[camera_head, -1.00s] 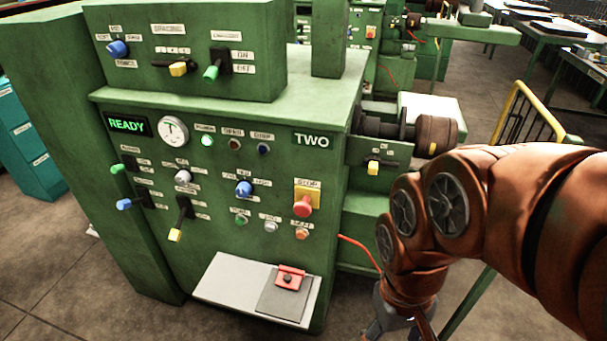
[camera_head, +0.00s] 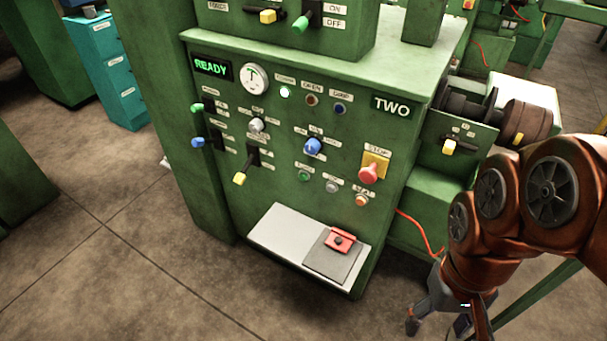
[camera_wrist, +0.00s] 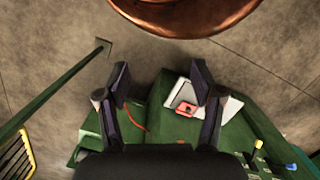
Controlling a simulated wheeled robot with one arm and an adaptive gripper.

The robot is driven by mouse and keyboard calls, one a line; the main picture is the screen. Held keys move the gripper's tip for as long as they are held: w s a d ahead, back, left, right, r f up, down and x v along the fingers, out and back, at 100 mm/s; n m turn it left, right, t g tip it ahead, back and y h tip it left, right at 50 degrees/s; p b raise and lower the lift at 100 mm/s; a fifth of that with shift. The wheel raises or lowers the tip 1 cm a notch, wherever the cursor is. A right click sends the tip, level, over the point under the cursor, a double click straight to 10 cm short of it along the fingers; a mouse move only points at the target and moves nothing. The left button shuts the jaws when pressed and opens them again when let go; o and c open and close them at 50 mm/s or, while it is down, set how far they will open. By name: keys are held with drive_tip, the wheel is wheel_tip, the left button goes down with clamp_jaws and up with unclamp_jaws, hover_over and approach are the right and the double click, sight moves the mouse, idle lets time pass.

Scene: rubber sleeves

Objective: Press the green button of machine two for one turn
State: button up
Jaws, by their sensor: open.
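Machine two is a green cabinet marked TWO (camera_head: 395,105), with a READY display (camera_head: 211,67) lit green. Its green button (camera_head: 303,176) is small and round, low on the front panel, left of a grey and an orange button. My gripper (camera_head: 438,318) hangs at the lower right in the head view, in front of and right of the cabinet, apart from the panel. In the wrist view my gripper (camera_wrist: 160,88) is open, with its two fingers spread and nothing between them. The green button cannot be made out in the wrist view.
A red stop knob (camera_head: 369,172) on a yellow plate is above and right of the green button. A light shelf (camera_head: 282,232) with a red part (camera_head: 340,240) juts out below. A red cable (camera_head: 425,230) runs beside the cabinet. Floor at the left is clear.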

clamp_jaws()
idle(0.7)
idle(1.1)
